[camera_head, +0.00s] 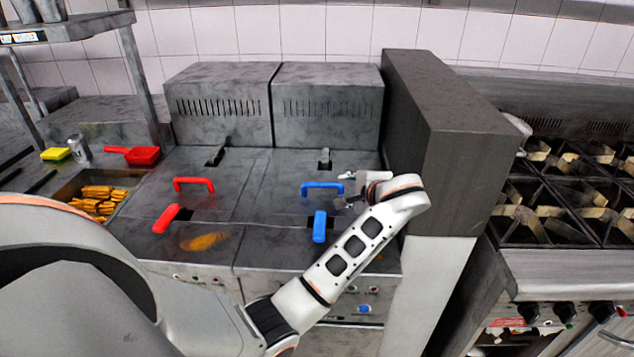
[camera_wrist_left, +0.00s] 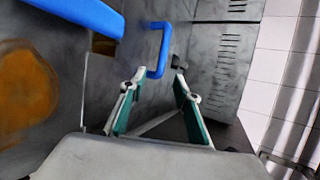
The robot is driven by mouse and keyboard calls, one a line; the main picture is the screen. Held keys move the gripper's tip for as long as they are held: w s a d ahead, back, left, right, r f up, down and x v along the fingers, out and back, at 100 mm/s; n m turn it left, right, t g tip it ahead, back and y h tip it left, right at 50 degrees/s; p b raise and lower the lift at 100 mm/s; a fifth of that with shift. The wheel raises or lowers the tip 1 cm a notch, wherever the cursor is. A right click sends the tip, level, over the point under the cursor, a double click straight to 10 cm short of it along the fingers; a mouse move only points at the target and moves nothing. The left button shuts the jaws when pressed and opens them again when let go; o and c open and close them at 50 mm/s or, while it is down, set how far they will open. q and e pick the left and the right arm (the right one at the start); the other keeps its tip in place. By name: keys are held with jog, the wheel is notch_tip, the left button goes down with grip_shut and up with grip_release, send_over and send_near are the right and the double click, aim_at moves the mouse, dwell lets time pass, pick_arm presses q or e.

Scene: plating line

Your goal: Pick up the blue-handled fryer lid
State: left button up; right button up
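The blue-handled fryer lid (camera_head: 276,180) lies flat over the right fryer bay. Its raised blue bar handle (camera_head: 322,185) shows in the head view and ahead of the fingers in the left wrist view (camera_wrist_left: 164,48). My left gripper (camera_head: 343,190) is just right of the handle, with its fingers pointing toward it. In the left wrist view the fingers are spread apart and empty (camera_wrist_left: 160,70), and the handle's near end shows between their tips. I cannot tell whether they touch it. My right gripper is not in view.
A blue basket handle (camera_head: 319,228) stands close in front of the lid handle. A red lid handle (camera_head: 194,184) and red basket handle (camera_head: 166,218) are to the left. A tall dark block (camera_head: 455,140) rises close right of my gripper. A stove (camera_head: 560,200) is beyond it.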

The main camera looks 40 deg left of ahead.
aim_at(331, 185)
pick_arm(q)
jog(key=shift+w+a+f, duration=0.2)
jog(key=shift+w+a, duration=0.2)
jog(key=shift+a, duration=0.25)
jog(key=p+x, duration=0.1)
jog(key=x, duration=0.5)
jog(key=shift+a+f, duration=0.25)
jog(key=shift+a, duration=0.1)
grip_shut()
jog(key=shift+r, duration=0.1)
